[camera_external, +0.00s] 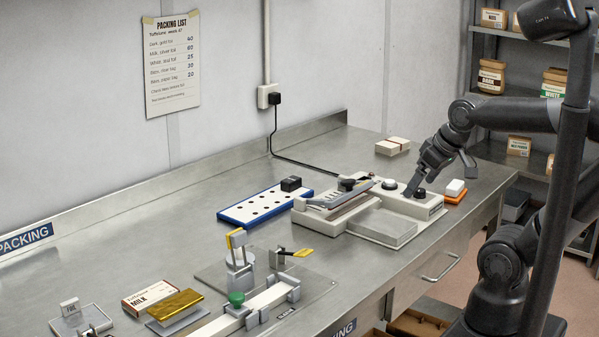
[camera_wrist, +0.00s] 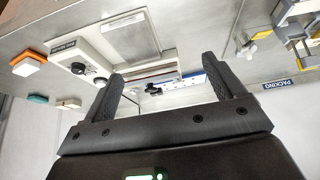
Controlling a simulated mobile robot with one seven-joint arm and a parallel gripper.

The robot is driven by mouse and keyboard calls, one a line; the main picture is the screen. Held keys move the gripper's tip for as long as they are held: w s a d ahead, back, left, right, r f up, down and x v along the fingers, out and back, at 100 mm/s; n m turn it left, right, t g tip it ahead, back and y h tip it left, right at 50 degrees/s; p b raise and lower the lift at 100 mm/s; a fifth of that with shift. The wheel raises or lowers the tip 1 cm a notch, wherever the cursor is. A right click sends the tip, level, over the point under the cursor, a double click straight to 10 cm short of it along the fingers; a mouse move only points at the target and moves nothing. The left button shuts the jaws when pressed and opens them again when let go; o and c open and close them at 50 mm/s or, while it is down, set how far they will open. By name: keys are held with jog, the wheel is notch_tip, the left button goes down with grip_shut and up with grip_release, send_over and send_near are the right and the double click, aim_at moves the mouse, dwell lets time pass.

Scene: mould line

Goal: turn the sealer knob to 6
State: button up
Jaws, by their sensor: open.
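The heat sealer (camera_external: 385,228) is a pale machine with a hinged arm, standing toward the right of the bench. Its small black knob (camera_external: 420,193) is at the right end of its top, close to my gripper. In the wrist view the sealer (camera_wrist: 88,40) is at upper left, with the knob (camera_wrist: 78,68) near a dark label. The knob's scale and pointer are too small to read. My gripper (camera_external: 440,185) is above the sealer's right end, open and empty. In the wrist view the fingers of my gripper (camera_wrist: 162,68) are wide apart, and the knob is left of them.
An orange-and-white block (camera_external: 455,190) sits right beside the sealer. A blue-edged hole board (camera_external: 262,208) with a black block is to its left. A second round control (camera_external: 389,184) is near the knob. Pale boxes (camera_external: 392,146) lie behind; a cable runs to the wall.

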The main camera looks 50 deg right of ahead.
jog(key=c, duration=0.3)
jog(key=shift+w+d+r, duration=0.15)
jog(key=shift+w+d, duration=0.1)
jog(key=shift+w, duration=0.05)
jog(key=shift+c, duration=0.7)
jog(key=w+d+n, duration=0.1)
jog(key=w+d+g, duration=0.1)
jog(key=w, duration=0.1)
jog(key=w+d+r+n+h, duration=0.1)
jog(key=shift+w+d+n+g, duration=0.15)
jog(key=shift+d+n+g, duration=0.15)
jog(key=shift+d, duration=0.1)
jog(key=shift+c, duration=1.3)
jog(key=n+g+y, duration=0.1)
jog(key=n+g, duration=0.3)
jog(key=n, duration=0.4)
send_over(420, 189)
notch_tip(420, 189, down, 4)
notch_tip(420, 189, down, 11)
jog(key=shift+a+r, duration=0.1)
jog(key=shift+a, duration=0.05)
jog(key=shift+c, duration=0.3)
jog(key=c, duration=0.9)
